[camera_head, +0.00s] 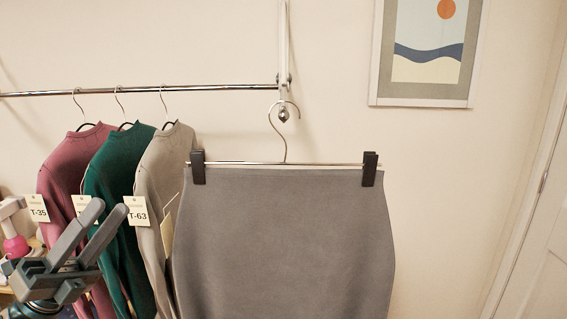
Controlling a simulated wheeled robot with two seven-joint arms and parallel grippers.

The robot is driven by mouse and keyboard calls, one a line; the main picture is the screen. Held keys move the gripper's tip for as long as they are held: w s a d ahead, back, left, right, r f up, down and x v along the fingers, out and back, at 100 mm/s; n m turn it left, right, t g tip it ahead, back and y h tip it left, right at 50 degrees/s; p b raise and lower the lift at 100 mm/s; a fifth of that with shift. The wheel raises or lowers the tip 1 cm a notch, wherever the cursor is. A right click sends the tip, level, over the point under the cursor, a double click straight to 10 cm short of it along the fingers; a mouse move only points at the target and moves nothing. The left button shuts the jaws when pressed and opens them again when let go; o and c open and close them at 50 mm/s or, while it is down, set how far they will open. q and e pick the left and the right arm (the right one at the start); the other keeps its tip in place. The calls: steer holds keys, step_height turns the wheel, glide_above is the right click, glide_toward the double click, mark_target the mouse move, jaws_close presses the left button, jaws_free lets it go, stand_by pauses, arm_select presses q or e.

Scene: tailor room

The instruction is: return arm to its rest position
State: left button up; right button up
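My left gripper (97,226) is at the lower left of the head view. Its two grey fingers point up and to the right, spread apart with nothing between them. It is in front of the hanging tops and left of the grey skirt (285,245). The skirt hangs by two black clips from a metal hanger (284,150), whose hook is at a small knob below the end of the rail. My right gripper is not in the picture.
A metal rail (150,91) holds a pink top (65,175), a green top (115,180) and a beige-grey top (160,165) with tags. A pink and white object (14,240) stands at the far left. A framed picture (425,102) hangs on the wall. Bare wall lies right of the skirt.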

arm_select(q)
steer(key=w+a+f+n+t+y, duration=0.1)
steer(key=a+f+n+t+y, duration=0.1)
steer(key=f+n+y, duration=1.15)
steer(key=w+a+f+n+t+y, duration=0.2)
steer(key=a+f+n+y, duration=0.1)
steer(key=f+n+y, duration=1.05)
steer(key=s+d+f+n+g+h, duration=0.1)
steer(key=s+d+f+n+g, duration=0.25)
steer(key=s+f, duration=0.4)
steer(key=s+d+f+n+g+h, duration=0.25)
steer(key=s+f+g, duration=0.2)
steer(key=f, duration=0.65)
steer(key=s+d+f+n+g, duration=0.1)
steer(key=s+d+f+g, duration=0.25)
steer(key=s, duration=0.45)
steer(key=s+d+f+n+g, duration=0.1)
steer(key=s+d+f+g, duration=0.15)
steer(key=s+f, duration=0.45)
step_height(320, 180, down, 21)
steer(key=w+d+h, duration=0.2)
steer(key=s+f, duration=0.4)
steer(key=f, duration=0.4)
steer(key=s+f+m, duration=0.1)
steer(key=s+f, duration=0.3)
steer(key=f, duration=0.5)
steer(key=shift+s+d+t, duration=0.15)
steer(key=shift+s+t, duration=0.15)
steer(key=shift+s, duration=0.05)
